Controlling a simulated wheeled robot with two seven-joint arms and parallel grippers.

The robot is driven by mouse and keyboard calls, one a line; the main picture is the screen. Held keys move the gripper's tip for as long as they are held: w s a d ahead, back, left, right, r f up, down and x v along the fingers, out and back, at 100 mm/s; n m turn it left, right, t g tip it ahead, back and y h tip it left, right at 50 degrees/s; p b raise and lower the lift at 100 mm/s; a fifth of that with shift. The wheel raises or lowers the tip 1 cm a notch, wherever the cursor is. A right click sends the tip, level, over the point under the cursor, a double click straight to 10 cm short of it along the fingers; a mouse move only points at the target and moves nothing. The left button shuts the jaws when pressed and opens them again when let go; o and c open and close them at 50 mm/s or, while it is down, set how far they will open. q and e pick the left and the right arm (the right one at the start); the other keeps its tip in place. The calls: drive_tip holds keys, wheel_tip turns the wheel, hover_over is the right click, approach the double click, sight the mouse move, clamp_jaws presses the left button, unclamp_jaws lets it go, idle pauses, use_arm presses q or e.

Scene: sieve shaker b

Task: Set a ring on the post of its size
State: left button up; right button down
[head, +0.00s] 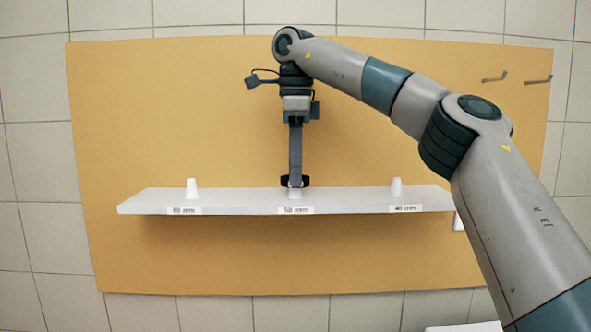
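A white shelf (345,200) carries three white tapered posts: a left post (192,188), a middle post (295,194) labelled 50 mm and a right post (396,188) labelled 40 mm. The left label is blurred. My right gripper (296,180) points down at the middle post, seen edge-on. A black ring (283,181) shows on both sides of its fingertips, level with the post's upper part and clear of the shelf top. The gripper appears shut on it. The fingers hide whether the ring is around the post or just above it. My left gripper is out of view.
A tan board (180,100) stands behind the shelf on a tiled wall. Two small pegs (494,77) (538,80) stick out at its upper right. My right arm covers the right side. A white surface (465,327) shows at the bottom edge.

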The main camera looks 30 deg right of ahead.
drive_tip(key=shift+p, duration=0.95)
idle(1.8)
drive_tip(key=shift+f+b, duration=0.9)
drive_tip(key=shift+f, duration=0.5)
idle(0.4)
drive_tip(key=c, duration=2)
unclamp_jaws()
drive_tip(key=shift+s+r, duration=0.1)
drive_tip(key=shift+o, duration=0.3)
drive_tip(key=shift+s+a+r, duration=0.1)
drive_tip(key=shift+s+r, duration=0.05)
drive_tip(key=shift+s, duration=0.1)
drive_tip(key=shift+w, duration=0.15)
drive_tip(key=shift+r, duration=0.15)
